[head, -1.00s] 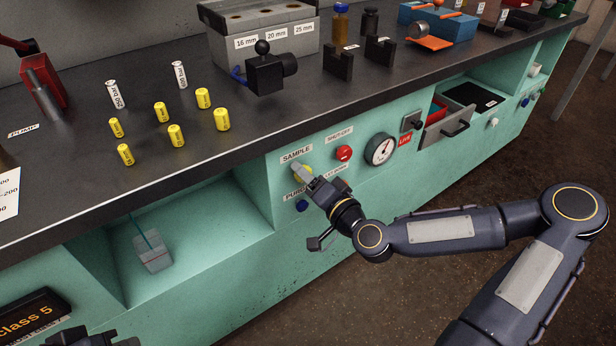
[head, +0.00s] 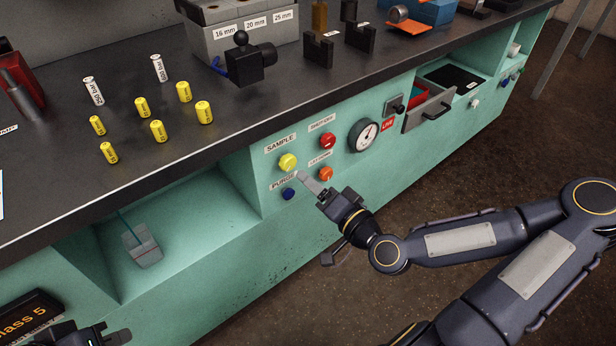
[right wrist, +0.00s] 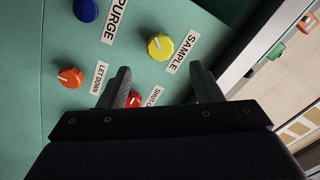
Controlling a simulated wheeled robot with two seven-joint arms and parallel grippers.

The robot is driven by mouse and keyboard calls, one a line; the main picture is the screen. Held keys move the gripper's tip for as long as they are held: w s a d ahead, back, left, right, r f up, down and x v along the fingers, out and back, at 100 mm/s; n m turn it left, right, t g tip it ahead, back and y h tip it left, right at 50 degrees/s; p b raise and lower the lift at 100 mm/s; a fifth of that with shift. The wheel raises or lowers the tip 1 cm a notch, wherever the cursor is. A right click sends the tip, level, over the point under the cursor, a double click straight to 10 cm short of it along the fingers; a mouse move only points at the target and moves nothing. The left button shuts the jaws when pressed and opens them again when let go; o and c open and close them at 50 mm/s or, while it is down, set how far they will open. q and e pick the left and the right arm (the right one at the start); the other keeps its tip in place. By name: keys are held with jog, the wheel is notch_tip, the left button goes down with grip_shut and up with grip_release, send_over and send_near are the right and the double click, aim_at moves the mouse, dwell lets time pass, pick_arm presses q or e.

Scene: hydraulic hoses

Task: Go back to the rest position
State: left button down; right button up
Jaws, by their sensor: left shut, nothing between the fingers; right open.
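My right gripper (head: 312,184) is open and empty, just in front of the green bench panel, below and right of the yellow SAMPLE knob (head: 288,162). It appears clear of the knobs. The right wrist view shows its two fingers apart (right wrist: 164,84), with the yellow knob (right wrist: 160,47) beyond and the red knob (right wrist: 134,99) partly hidden behind the fingers. The orange LETDOWN knob (head: 325,174) and blue PURGE knob (head: 288,193) are close by. My left gripper (head: 96,336) is shut and empty at the lower left edge, partly cut off.
An open drawer (head: 428,110) juts out at right, past the gauge (head: 363,135). The floor (head: 500,160) ahead is clear.

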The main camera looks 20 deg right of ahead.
dwell(0.4)
jog(key=s+a+f+n+g+h, duration=0.1)
jog(key=s+a+f+n+g, duration=0.1)
jog(key=s+f+n+g, duration=0.6)
jog(key=s+d+r+m+g+h, duration=0.1)
jog(key=s+d+r+m+g, duration=0.3)
jog(key=s+r, duration=0.7)
notch_tip(320, 180, up, 25)
jog(key=s+n+p, duration=0.1)
jog(key=p, duration=2.4)
jog(key=shift+d+f+n+t+p, duration=0.2)
jog(key=shift+d+n+t+p, duration=0.15)
jog(key=shift+d+n, duration=0.1)
jog(key=shift+s, duration=0.1)
